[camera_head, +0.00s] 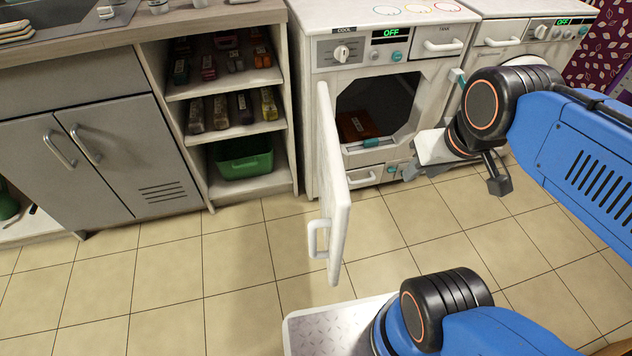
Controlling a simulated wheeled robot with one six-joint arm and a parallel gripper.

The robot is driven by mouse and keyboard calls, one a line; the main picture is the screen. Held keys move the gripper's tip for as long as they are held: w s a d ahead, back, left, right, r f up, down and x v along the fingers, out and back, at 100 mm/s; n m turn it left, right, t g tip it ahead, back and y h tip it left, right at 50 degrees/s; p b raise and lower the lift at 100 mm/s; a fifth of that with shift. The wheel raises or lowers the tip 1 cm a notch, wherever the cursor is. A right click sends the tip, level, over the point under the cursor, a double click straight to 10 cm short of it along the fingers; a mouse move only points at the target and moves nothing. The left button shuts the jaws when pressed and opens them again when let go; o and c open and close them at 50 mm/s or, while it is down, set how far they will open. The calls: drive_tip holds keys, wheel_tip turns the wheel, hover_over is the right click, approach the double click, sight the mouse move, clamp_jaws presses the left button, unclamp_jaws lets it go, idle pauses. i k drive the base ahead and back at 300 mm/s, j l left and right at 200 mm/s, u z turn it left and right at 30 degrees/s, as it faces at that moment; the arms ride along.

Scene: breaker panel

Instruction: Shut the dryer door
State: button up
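The dryer (325,88) is the white machine in the middle, with a "COOL" dial and a green "OFF" display. Its door (338,190) stands wide open, swung out toward me from the left side of the opening. The door is seen nearly edge-on, with a white loop handle (318,238) near its lower free end. A reddish-brown item (356,125) lies inside the dark drum. My gripper (408,172) is in front of the dryer's lower right, to the right of the door and apart from it. Its fingers are small and partly hidden, so their opening is unclear.
A second white machine (490,60) with an "OFF" display stands to the right. An open shelf (236,138) with bottles and a green bin (245,165) is left of the dryer, beside a grey cabinet (95,150). The tiled floor (230,270) left of the door is clear.

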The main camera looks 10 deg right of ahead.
sight(333, 184)
drive_tip(key=j+z, duration=0.1)
drive_tip(key=j, duration=0.25)
drive_tip(key=k+j+z, duration=0.15)
drive_tip(key=j, duration=0.25)
drive_tip(key=k+j+z, duration=0.1)
drive_tip(key=j, duration=0.25)
drive_tip(key=k+j+u, duration=0.3)
drive_tip(key=u, duration=0.15)
drive_tip(key=k, duration=0.1)
